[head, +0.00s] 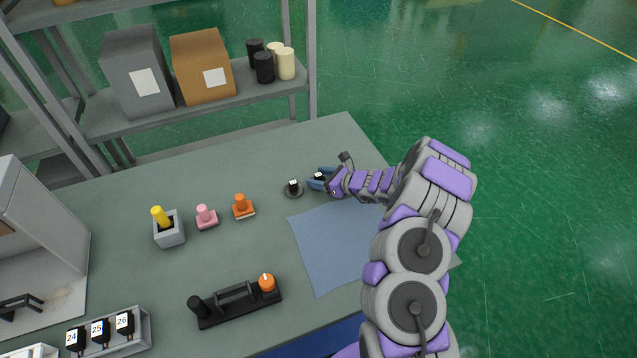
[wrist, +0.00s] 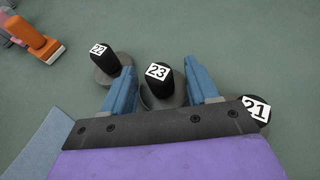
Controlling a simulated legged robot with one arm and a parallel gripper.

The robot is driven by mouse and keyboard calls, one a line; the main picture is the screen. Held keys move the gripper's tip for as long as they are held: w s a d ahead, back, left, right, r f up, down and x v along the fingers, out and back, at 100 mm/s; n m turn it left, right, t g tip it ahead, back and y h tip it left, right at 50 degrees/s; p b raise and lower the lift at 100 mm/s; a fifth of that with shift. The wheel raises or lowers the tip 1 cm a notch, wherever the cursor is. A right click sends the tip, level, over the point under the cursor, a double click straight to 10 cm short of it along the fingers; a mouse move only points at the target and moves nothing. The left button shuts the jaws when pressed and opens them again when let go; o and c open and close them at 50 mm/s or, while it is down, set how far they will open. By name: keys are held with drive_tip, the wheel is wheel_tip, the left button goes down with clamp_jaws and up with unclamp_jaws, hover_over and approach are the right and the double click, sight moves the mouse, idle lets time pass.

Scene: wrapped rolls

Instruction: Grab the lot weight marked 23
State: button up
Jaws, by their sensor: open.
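The lot weight marked 23 (wrist: 160,82) has a black knob with a white label on a round dark grey base. In the wrist view it stands between the two blue fingers of my gripper (wrist: 164,88), which are open on either side of it. I cannot tell whether they touch it. The weight marked 22 (wrist: 106,62) is just left of the left finger, and the weight marked 21 (wrist: 256,106) is by the right finger, partly hidden by my gripper. In the head view my gripper (head: 318,179) is at the table's far right, beside one weight (head: 293,187).
A blue mat (head: 325,245) lies in front of my gripper. Orange (head: 242,207) and pink (head: 206,216) stamps and a grey holder (head: 169,231) stand to the left. A tray (head: 142,329) holds weights 24, 25 and 26. A shelf (head: 200,108) stands behind.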

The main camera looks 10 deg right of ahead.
drive_tip(key=shift+x, duration=1.35)
drive_tip(key=c, duration=0.7)
drive_tip(key=shift+r, duration=0.1)
